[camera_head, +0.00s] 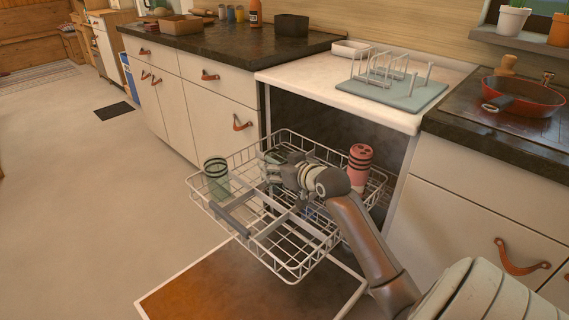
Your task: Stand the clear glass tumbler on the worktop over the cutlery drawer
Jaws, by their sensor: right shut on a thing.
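A see-through, greenish glass tumbler (215,180) with dark bands stands at the left end of the pulled-out dishwasher rack (292,270). My right gripper (268,166) is over the middle of the rack, to the right of this tumbler and apart from it. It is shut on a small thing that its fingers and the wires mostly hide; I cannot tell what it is. The white drawer fronts with leather pulls (211,75) are at the left, under the dark worktop (225,42). My left gripper is not in view.
A pink banded cup (360,165) stands in the rack's right side. The dishwasher door (190,290) is folded down below. A dish rack on a mat (405,92) and a red pan (523,98) are at the right. A dark box (291,25) and a bottle (254,14) stand on the dark worktop.

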